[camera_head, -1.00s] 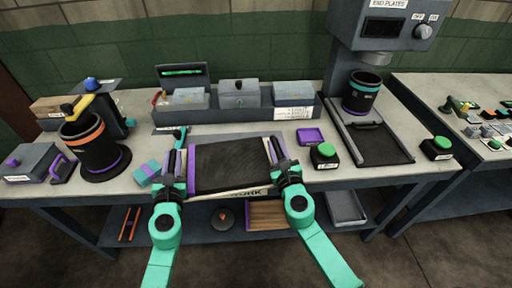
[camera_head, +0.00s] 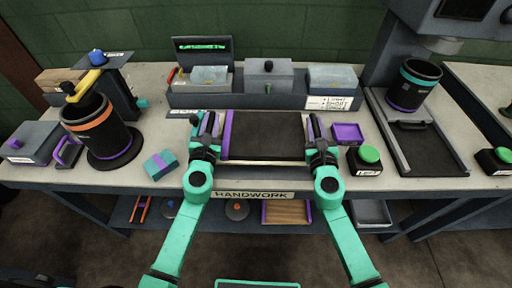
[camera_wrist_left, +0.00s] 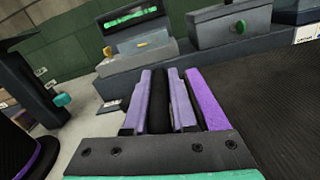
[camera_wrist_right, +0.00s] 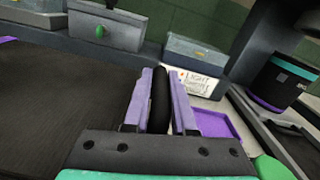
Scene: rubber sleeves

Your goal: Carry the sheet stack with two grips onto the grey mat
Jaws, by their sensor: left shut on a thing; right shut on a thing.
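A dark, flat, rectangular sheet stack (camera_head: 265,137) with a purple strip (camera_head: 227,134) along its left side lies level between my grippers, near the bench's front edge. My left gripper (camera_head: 206,124) is shut on a black grip (camera_wrist_left: 159,105) at its left side. My right gripper (camera_head: 315,128) is shut on a black grip (camera_wrist_right: 159,100) at its right side. The stack's dark surface also shows in the left wrist view (camera_wrist_left: 265,110) and the right wrist view (camera_wrist_right: 65,100). I cannot tell whether it touches the bench. I cannot make out a separate grey mat.
A teal and purple block (camera_head: 161,165) lies left of my left gripper. A purple tray (camera_head: 347,133) and a green-buttoned box (camera_head: 365,161) stand close right of my right gripper. Grey bins (camera_head: 268,75) line the back. A dark framed plate (camera_head: 425,150) is at right.

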